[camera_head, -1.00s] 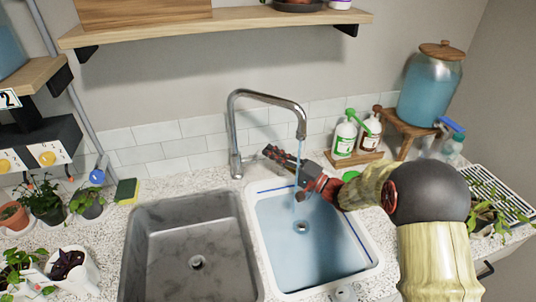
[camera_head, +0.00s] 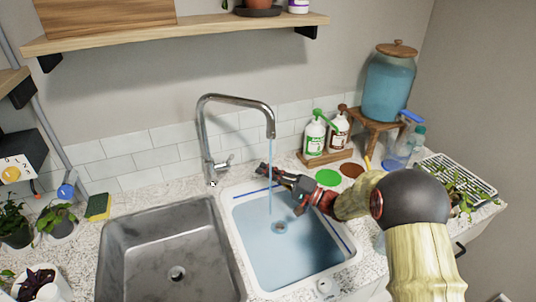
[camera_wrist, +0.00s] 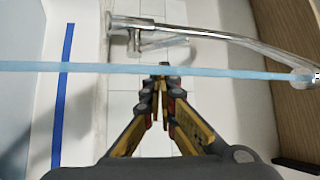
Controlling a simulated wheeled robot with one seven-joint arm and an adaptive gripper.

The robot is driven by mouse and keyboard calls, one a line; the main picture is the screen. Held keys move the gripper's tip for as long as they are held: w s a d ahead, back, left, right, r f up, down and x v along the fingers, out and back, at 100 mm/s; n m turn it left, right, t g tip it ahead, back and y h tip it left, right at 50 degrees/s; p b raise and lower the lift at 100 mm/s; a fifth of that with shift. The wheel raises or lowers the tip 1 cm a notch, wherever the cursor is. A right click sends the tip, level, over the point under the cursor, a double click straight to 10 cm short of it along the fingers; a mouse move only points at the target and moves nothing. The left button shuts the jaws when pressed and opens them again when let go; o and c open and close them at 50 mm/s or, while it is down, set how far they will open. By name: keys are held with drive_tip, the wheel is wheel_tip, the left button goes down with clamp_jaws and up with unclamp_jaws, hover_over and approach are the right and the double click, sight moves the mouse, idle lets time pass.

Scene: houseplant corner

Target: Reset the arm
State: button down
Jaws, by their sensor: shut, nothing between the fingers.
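My gripper (camera_head: 264,172) is over the back rim of the white-rimmed right basin (camera_head: 350,250), with my arm reaching in from the right. In the wrist view the gripper's (camera_wrist: 163,76) fingertips meet and hold nothing. The chrome faucet (camera_head: 203,128) stands behind the sinks. Its lever (camera_head: 224,162) is left of my fingertips and apart from them. A stream of water (camera_head: 270,150) falls from the spout beside my fingers into the basin. In the wrist view the stream (camera_wrist: 85,68) crosses the picture near the fingertips.
The grey left sink (camera_head: 150,240) is empty. A green-labelled bottle (camera_head: 313,140) and a second bottle (camera_head: 339,132) stand on a wooden tray. A green disc (camera_head: 327,177), a blue dispenser (camera_head: 388,85) and a plant rack (camera_head: 465,172) are to the right. A shelf (camera_head: 180,35) hangs above.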

drive_tip(key=shift+r, duration=0.1)
drive_tip(key=s+r+n+g+h+p, duration=0.25)
drive_tip(key=s+r+g, duration=0.2)
drive_tip(key=s, duration=0.65)
drive_tip(key=s+r+n+g+h+p, duration=0.1)
drive_tip(key=s+r+g+h, duration=0.3)
drive_tip(key=s, duration=0.6)
drive_tip(key=s+d+r+t+h+p, duration=0.1)
drive_tip(key=s+d+r+t+h, duration=0.1)
drive_tip(key=s+d+h, duration=0.4)
drive_tip(key=s+d+r+t+h+p, duration=0.2)
drive_tip(key=s+d+t+h, duration=0.2)
drive_tip(key=s+d, duration=0.8)
drive_tip(key=d+h, duration=0.2)
drive_tip(key=d, duration=0.5)
drive_tip(key=shift+s+d+m+p, duration=0.2)
drive_tip(key=shift+s+m+p, duration=0.1)
drive_tip(key=shift+s+m, duration=0.05)
